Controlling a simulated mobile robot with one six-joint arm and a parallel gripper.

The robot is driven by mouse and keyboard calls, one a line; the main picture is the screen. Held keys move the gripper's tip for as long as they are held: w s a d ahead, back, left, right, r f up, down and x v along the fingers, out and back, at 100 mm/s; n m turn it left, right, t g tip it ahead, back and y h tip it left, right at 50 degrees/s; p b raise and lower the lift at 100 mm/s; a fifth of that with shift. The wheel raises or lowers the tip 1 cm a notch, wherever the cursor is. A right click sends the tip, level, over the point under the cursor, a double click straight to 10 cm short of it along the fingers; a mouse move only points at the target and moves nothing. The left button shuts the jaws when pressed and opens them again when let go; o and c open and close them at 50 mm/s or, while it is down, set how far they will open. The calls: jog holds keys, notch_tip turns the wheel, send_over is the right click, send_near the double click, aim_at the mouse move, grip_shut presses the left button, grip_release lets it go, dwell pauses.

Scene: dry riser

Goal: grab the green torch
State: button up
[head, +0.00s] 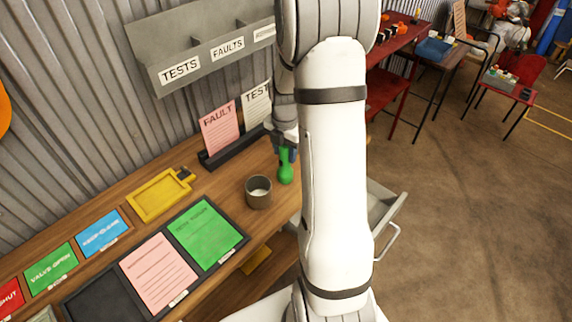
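The green torch (285,173) is at the right end of the wooden bench, just right of a grey cup (258,192). It looks roughly upright, with its wider end low. My gripper (287,154) is directly above it and points down, with its fingers at the torch's upper end. The fingers are small and partly hidden by my arm, so I cannot tell whether they are closed on the torch or whether its base touches the bench.
A dark rack (236,149) with pink and white cards stands behind. A yellow tray (160,195) and a dark board (240,240) with pink and green sheets lie to the left. A grey wall organiser (205,46) hangs above. An open drawer (385,205) juts out at right.

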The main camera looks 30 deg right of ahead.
grip_shut()
jog(key=shift+r, duration=0.1)
dwell(0.3)
